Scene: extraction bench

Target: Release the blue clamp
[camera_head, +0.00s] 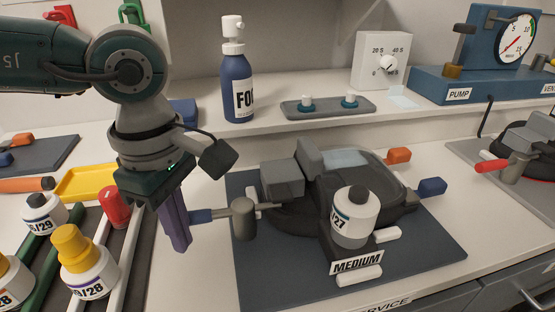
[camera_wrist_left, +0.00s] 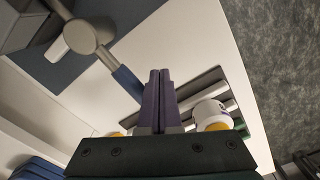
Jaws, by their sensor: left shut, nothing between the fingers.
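A lever with a blue handle (camera_head: 201,216) sticks out to the left from a grey round post (camera_head: 243,218) at the left side of the dark device marked MEDIUM (camera_head: 357,262). My left gripper (camera_head: 180,246) points down at the outer end of this handle, its purple fingers shut and empty. In the left wrist view the shut fingers (camera_wrist_left: 158,75) are right beside the blue handle (camera_wrist_left: 127,83); I cannot tell whether they touch. A second blue handle (camera_head: 432,187) is on the device's right side. My right gripper is not in view.
A white bottle (camera_head: 354,215) stands on the device, and an orange handle (camera_head: 398,155) is behind it. At the left is a rack with bottles, including a yellow-capped one (camera_head: 82,262). A blue spray bottle (camera_head: 237,85) stands on the back shelf. A red-handled clamp (camera_head: 492,165) is at the right.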

